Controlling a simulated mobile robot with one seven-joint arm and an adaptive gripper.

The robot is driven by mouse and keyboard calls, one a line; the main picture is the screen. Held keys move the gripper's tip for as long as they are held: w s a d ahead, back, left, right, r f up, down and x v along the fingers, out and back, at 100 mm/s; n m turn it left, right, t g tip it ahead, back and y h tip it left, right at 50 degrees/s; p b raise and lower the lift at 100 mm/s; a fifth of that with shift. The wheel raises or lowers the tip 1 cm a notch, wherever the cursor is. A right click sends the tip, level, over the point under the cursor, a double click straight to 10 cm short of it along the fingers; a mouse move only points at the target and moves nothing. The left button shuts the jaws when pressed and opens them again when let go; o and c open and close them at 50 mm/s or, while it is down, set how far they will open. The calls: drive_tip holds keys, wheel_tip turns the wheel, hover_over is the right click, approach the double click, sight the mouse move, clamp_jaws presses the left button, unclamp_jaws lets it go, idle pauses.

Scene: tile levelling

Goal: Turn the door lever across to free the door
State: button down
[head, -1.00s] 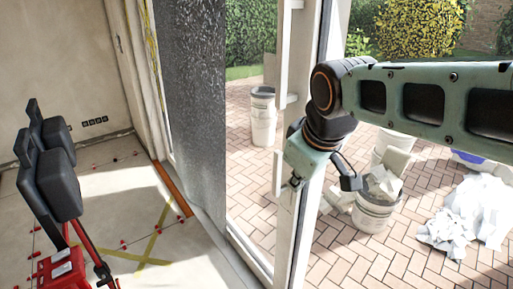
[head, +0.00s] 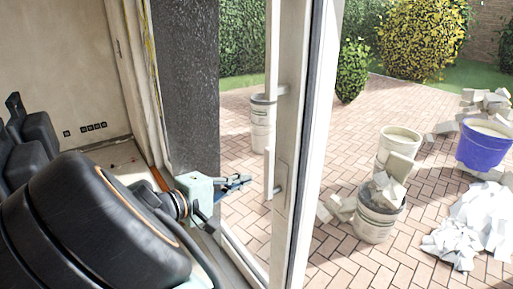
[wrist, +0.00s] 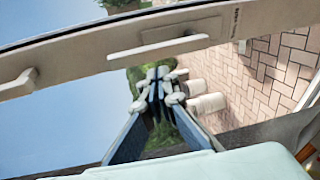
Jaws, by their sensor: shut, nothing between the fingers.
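The door lever (head: 268,172) is a pale upright bar standing off a plate on the white door frame (head: 299,150). In the wrist view the lever (wrist: 158,48) lies along the door frame (wrist: 75,50), which crosses the top of the picture. My gripper (head: 246,181) is shut and empty. In the head view it appears just left of the lever, with a small gap in the picture. In the wrist view the fingertips (wrist: 158,76) appear just below the lever; no contact shows, and the exact distance cannot be told.
A fixed pale pull bar (head: 272,50) is on the same frame above the lever. A dark grey wall end (head: 185,90) stands left of my gripper. Outside are stacked buckets (head: 263,125), a rubble-filled bucket (head: 375,222), a blue tub (head: 483,148) and rubble on brick paving.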

drive_tip(key=a+t, duration=0.2)
drive_tip(key=a, duration=0.1)
drive_tip(key=a+t, duration=0.1)
drive_tip(key=shift+w+a+r, duration=0.2)
drive_tip(key=shift+w+r, duration=0.15)
drive_tip(key=shift+r, duration=0.05)
drive_tip(key=x, duration=1)
drive_tip(key=s+d, duration=0.1)
drive_tip(key=s+d+p, duration=0.1)
drive_tip(key=s, duration=0.1)
drive_tip(key=shift+s+d, duration=0.1)
drive_tip(key=shift+s, duration=0.05)
